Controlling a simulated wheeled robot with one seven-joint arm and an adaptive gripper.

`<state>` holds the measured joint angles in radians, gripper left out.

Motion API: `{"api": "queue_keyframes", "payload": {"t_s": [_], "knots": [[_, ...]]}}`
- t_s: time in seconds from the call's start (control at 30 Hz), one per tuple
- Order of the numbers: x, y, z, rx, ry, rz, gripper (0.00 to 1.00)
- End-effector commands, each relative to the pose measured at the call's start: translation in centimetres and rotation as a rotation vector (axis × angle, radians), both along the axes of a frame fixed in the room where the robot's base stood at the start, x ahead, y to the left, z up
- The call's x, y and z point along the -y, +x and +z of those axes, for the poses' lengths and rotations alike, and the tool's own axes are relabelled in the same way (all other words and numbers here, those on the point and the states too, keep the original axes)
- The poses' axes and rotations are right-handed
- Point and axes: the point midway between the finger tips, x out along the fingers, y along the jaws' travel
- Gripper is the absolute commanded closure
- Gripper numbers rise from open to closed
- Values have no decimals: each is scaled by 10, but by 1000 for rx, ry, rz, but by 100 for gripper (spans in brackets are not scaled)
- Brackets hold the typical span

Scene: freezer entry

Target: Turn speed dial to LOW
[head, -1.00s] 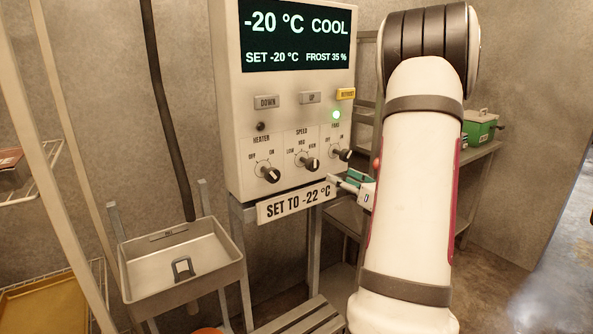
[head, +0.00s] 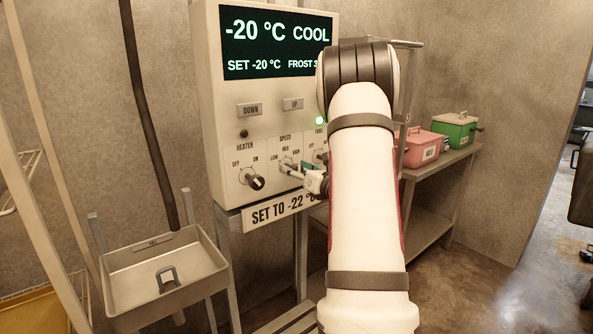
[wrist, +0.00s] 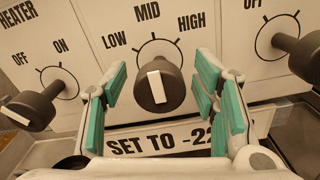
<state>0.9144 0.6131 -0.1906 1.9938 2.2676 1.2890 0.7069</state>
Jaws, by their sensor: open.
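In the wrist view the speed dial (wrist: 157,84) is a dark round knob with a white pointer bar, under the labels LOW, MID and HIGH. The bar stands nearly upright, roughly toward MID. My gripper (wrist: 160,83) is open, with one teal-padded finger to the left of the dial and one to the right. Gaps show between both fingers and the knob.
The heater dial (wrist: 38,103) is left of the speed dial, and another OFF-marked dial (wrist: 298,55) is to the right. A "SET TO -22 °C" sign (head: 270,212) hangs just below. Red (head: 420,146) and green (head: 455,131) boxes sit on a side shelf.

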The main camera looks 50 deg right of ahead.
Motion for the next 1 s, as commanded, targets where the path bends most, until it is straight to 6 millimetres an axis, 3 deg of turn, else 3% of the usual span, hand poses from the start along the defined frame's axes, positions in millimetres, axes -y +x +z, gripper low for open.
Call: {"api": "queue_keyframes", "payload": {"t_s": [0.2,0.4,0.43,0.77,1.0], "knots": [[0,0,0,0,0,0,46],[0,0,0,0,0,0,91],[0,0,0,0,0,0,95],[0,1,-1,-7,-27,0,95],[0,2,-3,-32,-145,-1,95]]}}
